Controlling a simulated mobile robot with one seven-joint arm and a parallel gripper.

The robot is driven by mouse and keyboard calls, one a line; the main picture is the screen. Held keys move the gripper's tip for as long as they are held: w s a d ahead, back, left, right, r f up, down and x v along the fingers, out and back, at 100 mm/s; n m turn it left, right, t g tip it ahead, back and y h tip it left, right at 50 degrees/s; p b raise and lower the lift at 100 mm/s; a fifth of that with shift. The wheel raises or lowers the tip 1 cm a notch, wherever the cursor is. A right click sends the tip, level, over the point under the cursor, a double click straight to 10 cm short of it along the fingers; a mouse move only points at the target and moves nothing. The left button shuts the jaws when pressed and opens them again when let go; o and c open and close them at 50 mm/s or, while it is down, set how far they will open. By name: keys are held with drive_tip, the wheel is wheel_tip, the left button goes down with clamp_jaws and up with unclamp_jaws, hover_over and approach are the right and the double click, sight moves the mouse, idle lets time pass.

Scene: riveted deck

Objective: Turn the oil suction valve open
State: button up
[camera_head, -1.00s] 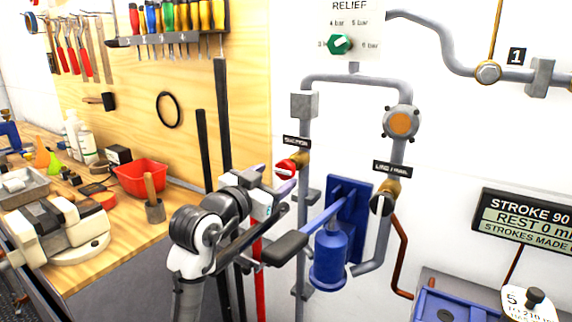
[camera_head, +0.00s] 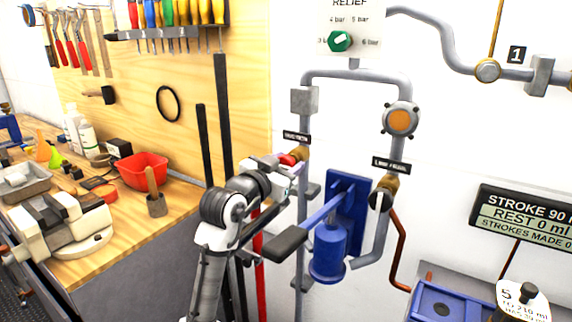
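The suction valve has a red knob (camera_head: 288,159) on a brass body (camera_head: 304,154), set in the grey pipe below a small black label (camera_head: 296,137). The label reads SUCTION in the earlier frame and is blurred now. My gripper (camera_head: 289,167) is at the red knob, reaching it from the lower left. It covers much of the knob. The fingers are too small and overlapped to show whether they grip it, and I cannot tell which way the knob is turned.
A blue pump (camera_head: 329,250) with a dark-gripped lever (camera_head: 287,243) stands just right of and below my arm. The workbench (camera_head: 130,240) with a red bin (camera_head: 143,170) is at left.

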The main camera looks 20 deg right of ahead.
drive_tip(key=shift+c, duration=0.9)
drive_tip(key=shift+n, duration=0.3)
drive_tip(key=n+p, duration=0.2)
drive_tip(key=shift+r+n, duration=0.1)
drive_tip(key=shift+n, duration=0.3)
drive_tip(key=n+p, duration=0.4)
drive_tip(key=n, duration=0.1)
drive_tip(key=shift+p, duration=0.4)
drive_tip(key=n+p, duration=0.4)
drive_tip(key=n, duration=0.1)
drive_tip(key=shift+n+p, duration=0.35)
drive_tip(key=shift+n, duration=0.05)
drive_tip(key=shift+f+n+p, duration=0.2)
drive_tip(key=shift+n+p, duration=0.75)
drive_tip(key=shift+n, duration=0.85)
